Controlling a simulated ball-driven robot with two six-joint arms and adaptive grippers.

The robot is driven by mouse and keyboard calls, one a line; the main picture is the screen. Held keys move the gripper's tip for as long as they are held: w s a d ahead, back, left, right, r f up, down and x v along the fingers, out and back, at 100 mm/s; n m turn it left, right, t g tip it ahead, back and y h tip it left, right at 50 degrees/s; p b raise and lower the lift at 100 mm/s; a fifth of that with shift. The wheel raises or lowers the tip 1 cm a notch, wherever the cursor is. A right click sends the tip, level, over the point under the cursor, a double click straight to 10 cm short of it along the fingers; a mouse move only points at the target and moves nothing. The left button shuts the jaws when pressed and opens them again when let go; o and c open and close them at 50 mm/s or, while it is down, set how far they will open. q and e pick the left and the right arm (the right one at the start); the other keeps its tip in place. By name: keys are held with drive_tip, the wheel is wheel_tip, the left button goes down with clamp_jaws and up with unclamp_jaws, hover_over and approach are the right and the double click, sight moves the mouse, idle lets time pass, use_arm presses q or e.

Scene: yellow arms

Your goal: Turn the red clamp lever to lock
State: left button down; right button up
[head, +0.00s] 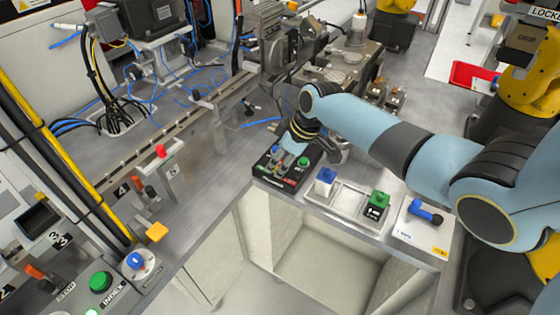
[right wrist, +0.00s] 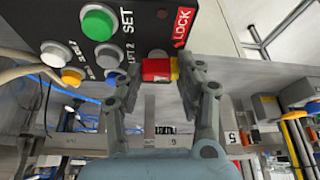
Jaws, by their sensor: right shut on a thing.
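The red clamp lever (right wrist: 157,70) shows in the right wrist view as a red block with a yellow part beside it, at the edge of a black control panel (right wrist: 70,18). A red LOCK label (right wrist: 182,27) is printed on the panel close to it. My right gripper (right wrist: 160,72) is shut on the lever, with one finger on each side. In the head view my right gripper (head: 285,157) is over the black panel (head: 264,178) and hides the lever there. The lever's exact angle is hard to tell. My left gripper is not in view.
A green SET button (right wrist: 97,22) and smaller buttons sit on the panel beside the gripper. A red-topped lever (head: 160,152) stands at left.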

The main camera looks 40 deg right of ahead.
drive_tip(key=n+g+y+b, duration=0.1)
drive_tip(key=n, duration=0.2)
drive_tip(key=shift+w+d+n+b, duration=0.1)
drive_tip(key=shift+n+b, duration=0.2)
drive_tip(key=shift+b, duration=0.1)
drive_tip(key=shift+n+g+y+b, duration=0.5)
drive_tip(key=shift+n+b, duration=0.6)
drive_tip(key=shift+n, duration=0.7)
drive_tip(key=o, duration=1.2)
drive_tip(key=shift+c, duration=0.2)
drive_tip(key=v, duration=1.2)
drive_tip(key=shift+w, duration=0.15)
drive_tip(key=shift+r, duration=0.1)
